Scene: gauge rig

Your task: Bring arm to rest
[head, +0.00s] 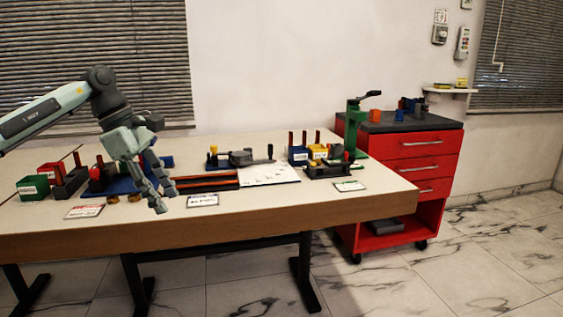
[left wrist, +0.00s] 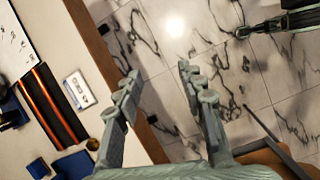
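My left gripper (head: 166,196) hangs from the left arm above the front edge of the table, in the left half of the head view. Its fingers are apart with nothing between them. In the left wrist view my left gripper (left wrist: 157,85) also shows open and empty, with the marble floor and the table's front edge beyond it.
The table (head: 285,203) carries colored bins, a dark tray (head: 208,183), a white sheet (head: 270,175), small fixtures and labels. A red cart (head: 425,145) with a green press (head: 355,120) stands right of it. The floor (head: 470,245) in front is free.

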